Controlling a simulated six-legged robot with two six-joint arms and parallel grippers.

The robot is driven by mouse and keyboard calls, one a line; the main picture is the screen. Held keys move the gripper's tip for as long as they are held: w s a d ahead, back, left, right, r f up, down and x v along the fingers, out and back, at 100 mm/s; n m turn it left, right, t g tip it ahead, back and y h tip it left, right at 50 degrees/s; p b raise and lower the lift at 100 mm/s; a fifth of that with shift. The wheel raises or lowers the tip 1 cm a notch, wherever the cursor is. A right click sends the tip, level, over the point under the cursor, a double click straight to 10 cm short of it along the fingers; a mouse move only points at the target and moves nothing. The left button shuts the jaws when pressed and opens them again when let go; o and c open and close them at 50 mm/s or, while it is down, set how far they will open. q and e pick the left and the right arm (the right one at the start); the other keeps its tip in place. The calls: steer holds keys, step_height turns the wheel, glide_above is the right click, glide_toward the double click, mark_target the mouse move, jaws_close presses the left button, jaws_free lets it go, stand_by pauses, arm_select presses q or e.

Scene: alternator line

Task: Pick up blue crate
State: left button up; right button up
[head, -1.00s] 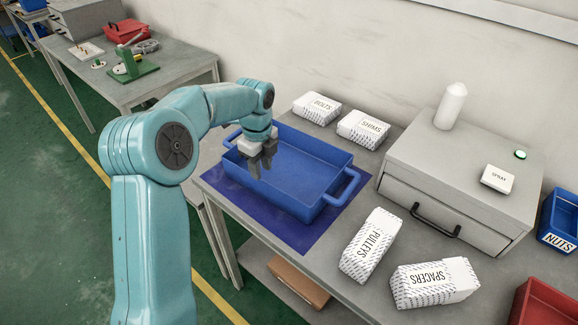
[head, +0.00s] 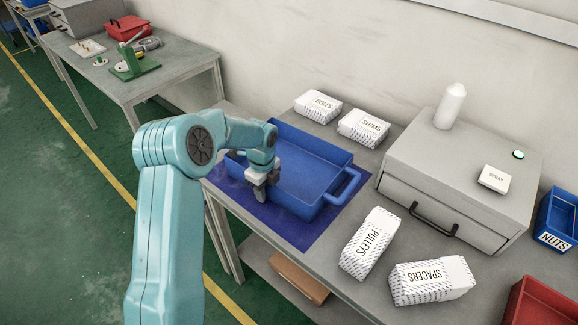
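The blue crate (head: 303,202) is an open, empty-looking tray on a dark blue mat (head: 310,232) on the grey workbench. Its right handle (head: 346,188) is in plain sight; its left end is partly hidden behind my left arm. My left gripper (head: 262,193) points down at the crate's near long wall, toward its left end. Its fingers overlap the wall in the picture; I cannot tell whether they straddle it, touch it or grip it. My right gripper is out of view.
White boxes labelled bolts (head: 318,105) and shims (head: 363,128) stand behind the crate. Pulleys (head: 370,243) and spacers (head: 432,281) boxes lie to its right, near a grey drawer cabinet (head: 455,180). A blue nuts bin (head: 556,222) and red bin (head: 540,303) are far right.

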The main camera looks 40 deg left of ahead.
arm_select(q)
steer(key=shift+a, duration=0.15)
jaws_close()
steer(key=shift+w, duration=0.1)
stand_by(0.8)
steer(key=shift+w, duration=0.1)
